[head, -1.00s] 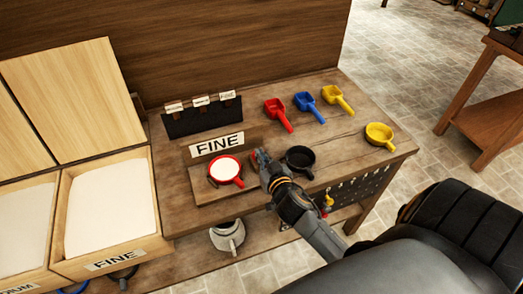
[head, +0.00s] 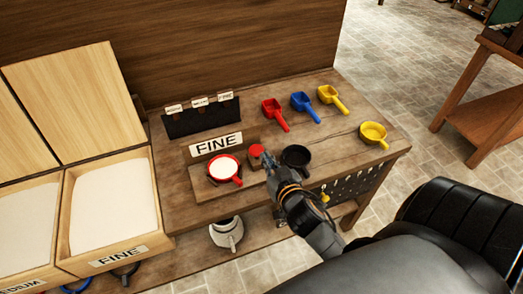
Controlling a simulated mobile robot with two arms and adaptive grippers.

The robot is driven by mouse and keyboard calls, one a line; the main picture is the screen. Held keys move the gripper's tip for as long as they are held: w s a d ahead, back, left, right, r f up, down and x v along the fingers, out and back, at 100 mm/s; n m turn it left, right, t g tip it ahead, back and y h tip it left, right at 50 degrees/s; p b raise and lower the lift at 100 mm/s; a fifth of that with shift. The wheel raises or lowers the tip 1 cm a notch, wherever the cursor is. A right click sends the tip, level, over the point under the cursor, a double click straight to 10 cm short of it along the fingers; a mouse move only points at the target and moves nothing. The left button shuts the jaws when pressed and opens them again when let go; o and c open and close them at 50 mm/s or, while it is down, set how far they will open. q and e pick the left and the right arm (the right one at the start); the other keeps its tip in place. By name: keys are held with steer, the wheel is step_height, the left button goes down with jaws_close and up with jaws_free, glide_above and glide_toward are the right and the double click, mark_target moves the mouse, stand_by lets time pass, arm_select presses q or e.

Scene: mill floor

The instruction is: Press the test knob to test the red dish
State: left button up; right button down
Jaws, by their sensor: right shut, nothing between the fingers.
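The red dish (head: 239,181) holds white powder and sits on a wooden board on the bench, in front of the FINE sign (head: 216,144). The red round test knob (head: 256,151) stands just right of the dish. My right gripper (head: 266,160) is shut and empty. Its tips are at the near right side of the knob; I cannot tell whether they touch it. My left gripper is not in view.
A black dish (head: 296,157) sits close right of my gripper. Open bins of white powder (head: 112,207) stand left. A black card holder (head: 202,119) stands behind the sign.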

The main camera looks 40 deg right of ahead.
steer(key=v, duration=0.3)
steer(key=shift+s+r, duration=0.1)
stand_by(0.5)
